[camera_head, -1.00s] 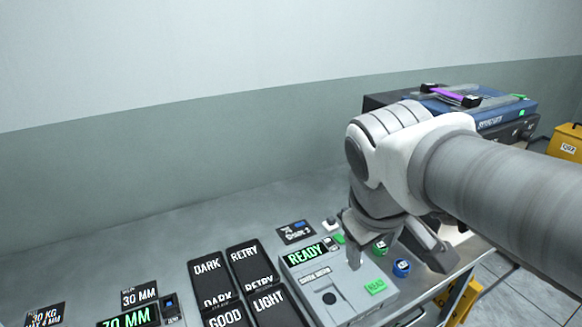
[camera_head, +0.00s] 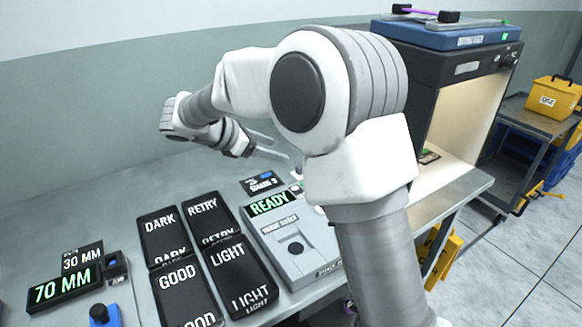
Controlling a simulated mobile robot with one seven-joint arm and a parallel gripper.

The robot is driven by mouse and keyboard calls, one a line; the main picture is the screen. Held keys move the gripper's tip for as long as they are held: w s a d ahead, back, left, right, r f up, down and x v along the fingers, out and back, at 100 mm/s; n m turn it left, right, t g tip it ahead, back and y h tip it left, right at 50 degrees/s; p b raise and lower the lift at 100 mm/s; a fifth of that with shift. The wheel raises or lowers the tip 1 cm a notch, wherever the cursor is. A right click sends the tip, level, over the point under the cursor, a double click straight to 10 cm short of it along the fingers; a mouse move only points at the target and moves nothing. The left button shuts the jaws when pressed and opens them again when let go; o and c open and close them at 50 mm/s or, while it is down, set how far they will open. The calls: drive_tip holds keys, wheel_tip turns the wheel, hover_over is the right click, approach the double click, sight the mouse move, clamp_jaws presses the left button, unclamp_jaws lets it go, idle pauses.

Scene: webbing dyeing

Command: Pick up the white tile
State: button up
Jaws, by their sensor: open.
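My gripper (camera_head: 280,149) is open and empty, with its two fingers apart and pointing right above the back of the worktable. A small white piece (camera_head: 297,172) shows just right of and below the fingertips, behind the grey READY meter (camera_head: 292,248). It is partly hidden by my arm, and I cannot tell for sure that it is the white tile. No contact between the gripper and this piece can be made out.
Black trays marked DARK (camera_head: 160,224), RETRY (camera_head: 203,208), GOOD (camera_head: 177,277) and LIGHT (camera_head: 227,250) stand left of the meter. A lit cabinet (camera_head: 455,110) stands at right. The back left of the worktable (camera_head: 95,215) is clear.

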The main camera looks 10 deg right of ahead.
drive_tip(key=w+a+f+n+t+b, duration=0.1)
drive_tip(key=w+a+f+n+b, duration=0.1)
drive_tip(key=w+a+f+n, duration=0.3)
drive_tip(key=m+b, duration=0.2)
approach(298, 168)
drive_tip(key=shift+h, duration=0.3)
drive_tip(key=x, duration=0.4)
drive_tip(key=shift+w, duration=0.3)
drive_tip(key=x, duration=0.2)
drive_tip(key=b+x, duration=0.1)
drive_tip(key=x, duration=0.1)
drive_tip(key=shift+s+d+f, duration=0.1)
drive_tip(key=shift+s+f, duration=0.05)
drive_tip(key=shift+f, duration=0.3)
drive_tip(key=shift+w+d+f, duration=0.1)
drive_tip(key=shift+w+d, duration=0.15)
clamp_jaws()
